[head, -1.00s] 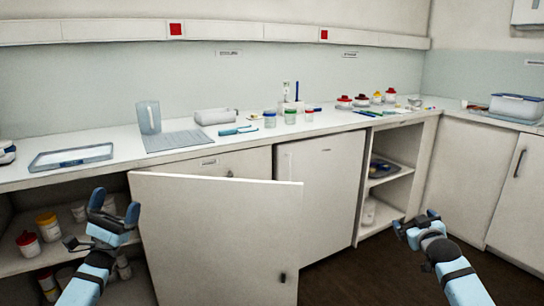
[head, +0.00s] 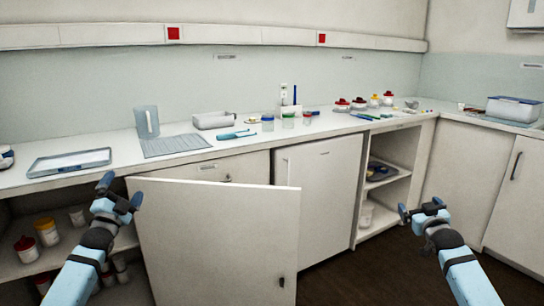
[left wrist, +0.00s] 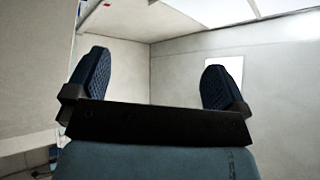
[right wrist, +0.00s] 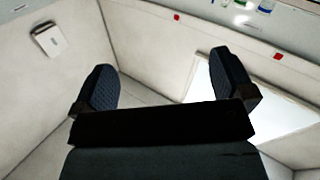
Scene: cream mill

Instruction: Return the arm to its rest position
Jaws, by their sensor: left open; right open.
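My left gripper (head: 120,192) is raised in front of the open cupboard at the left, beside the top left corner of the swung-out cabinet door. Its two dark blue fingers stand wide apart with nothing between them in the left wrist view (left wrist: 153,80). My right gripper (head: 421,208) is raised over the floor at the right, in front of the open shelf unit. In the right wrist view (right wrist: 168,88) its fingers are also apart and empty. Neither gripper touches anything that I can see.
The cabinet door (head: 215,235) stands open close to my left arm. Jars stand on the left shelf (head: 70,258). The counter (head: 240,146) carries a tray (head: 70,160), a jug (head: 147,121) and several jars. Brown floor (head: 385,262) is clear near my right arm.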

